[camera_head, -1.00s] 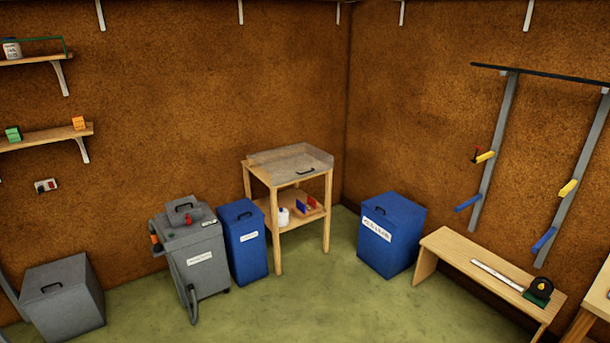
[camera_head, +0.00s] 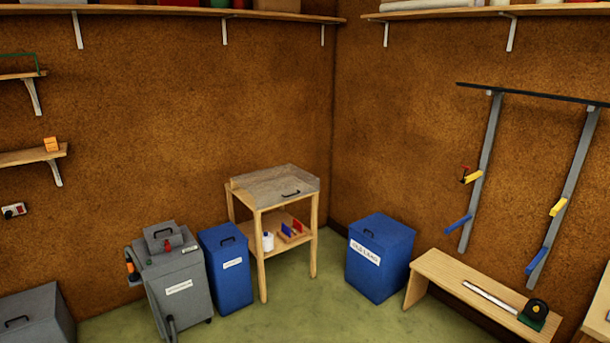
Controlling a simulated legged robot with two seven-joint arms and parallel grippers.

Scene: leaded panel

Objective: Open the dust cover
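The dust cover (camera_head: 275,185) is a see-through, greyish lid with a dark handle on its front. It lies shut on top of a small wooden stand (camera_head: 258,217) near the room's corner. What is under the cover cannot be made out. Neither of my grippers shows in the head view.
A grey machine (camera_head: 182,287) and a blue bin (camera_head: 227,270) stand left of the stand. Another blue bin (camera_head: 378,262) and a wooden bench (camera_head: 455,282) with a ruler and tape measure stand to the right. A grey box (camera_head: 35,318) is at far left. Green floor in front is clear.

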